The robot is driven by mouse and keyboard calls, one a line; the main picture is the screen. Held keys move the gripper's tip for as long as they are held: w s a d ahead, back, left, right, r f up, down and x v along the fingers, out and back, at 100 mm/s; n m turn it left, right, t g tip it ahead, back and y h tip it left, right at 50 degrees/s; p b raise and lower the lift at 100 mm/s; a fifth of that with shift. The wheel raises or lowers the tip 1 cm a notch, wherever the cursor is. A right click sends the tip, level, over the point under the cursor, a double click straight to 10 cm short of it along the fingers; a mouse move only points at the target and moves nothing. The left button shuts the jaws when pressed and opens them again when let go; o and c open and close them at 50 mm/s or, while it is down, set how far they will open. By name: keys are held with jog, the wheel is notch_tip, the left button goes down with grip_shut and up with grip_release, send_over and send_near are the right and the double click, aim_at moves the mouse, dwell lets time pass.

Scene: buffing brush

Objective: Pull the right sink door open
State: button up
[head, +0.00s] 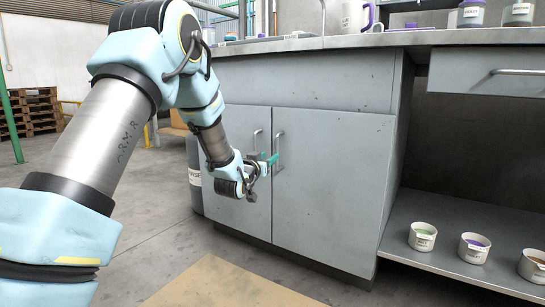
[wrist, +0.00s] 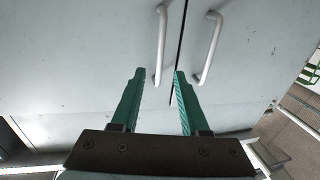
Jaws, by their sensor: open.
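The right sink door (head: 335,190) is a flat grey panel, and it looks closed, flush with the left door. Its upright metal bar handle (head: 278,146) is near its left edge. My gripper (head: 268,160) is at this handle in the head view, its green fingers open. In the wrist view the open fingers (wrist: 160,73) point at the doors, with one handle (wrist: 161,45) showing between their tips. This looks like the right door's handle, as the view seems turned over. I cannot tell whether a finger touches it.
The left door (head: 235,190) has its own handle (head: 257,139), which lies just outside the fingers in the wrist view (wrist: 210,48). Several small cups stand on the low shelf (head: 400,222) at the right. A tan mat (head: 215,285) lies on the floor in front.

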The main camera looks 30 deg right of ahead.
jog(key=b, duration=0.3)
send_over(277, 166)
jog(key=shift+w+d, duration=0.15)
jog(key=shift+w, duration=0.15)
grip_shut()
dwell(1.2)
